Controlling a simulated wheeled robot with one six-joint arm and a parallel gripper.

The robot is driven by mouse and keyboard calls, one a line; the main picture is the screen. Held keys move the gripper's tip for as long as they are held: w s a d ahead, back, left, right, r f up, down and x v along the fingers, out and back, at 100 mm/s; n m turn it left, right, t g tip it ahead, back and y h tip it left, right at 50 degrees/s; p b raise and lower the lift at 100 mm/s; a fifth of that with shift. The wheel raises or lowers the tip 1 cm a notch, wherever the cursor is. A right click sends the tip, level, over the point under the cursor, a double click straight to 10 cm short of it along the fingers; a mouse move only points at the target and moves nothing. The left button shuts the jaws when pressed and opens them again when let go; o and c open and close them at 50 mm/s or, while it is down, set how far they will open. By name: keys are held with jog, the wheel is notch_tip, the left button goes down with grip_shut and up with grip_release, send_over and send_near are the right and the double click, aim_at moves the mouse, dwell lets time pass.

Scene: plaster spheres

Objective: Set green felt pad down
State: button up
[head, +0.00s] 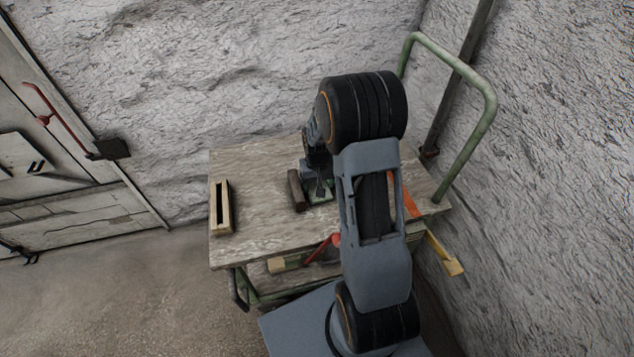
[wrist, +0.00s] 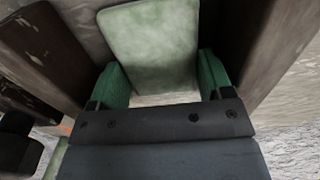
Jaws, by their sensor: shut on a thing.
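The green felt pad (wrist: 150,42) is a pale, mottled green rectangle between the two green-tipped fingers of my gripper (wrist: 161,76) in the wrist view. My gripper is shut on it by its sides. In the head view my gripper (head: 319,186) is low over the wooden cart top (head: 262,172), and a little of the green pad (head: 323,195) shows beneath it. My arm hides part of this area. I cannot tell whether the pad touches the cart top.
A dark brown block (head: 297,190) stands close left of my gripper. A pale wooden frame (head: 222,207) is at the cart's left edge. An orange piece (head: 410,205) lies to the right, partly behind my arm. The cart's green handle (head: 483,95) rises at the right.

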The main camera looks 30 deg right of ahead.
jog(key=shift+f, duration=0.2)
jog(key=o, duration=0.9)
jog(key=shift+a, duration=0.1)
jog(key=shift+r, duration=0.1)
jog(key=shift+w+r+p, duration=0.15)
jog(key=shift+r+p, duration=1.35)
jog(key=shift+r, duration=0.5)
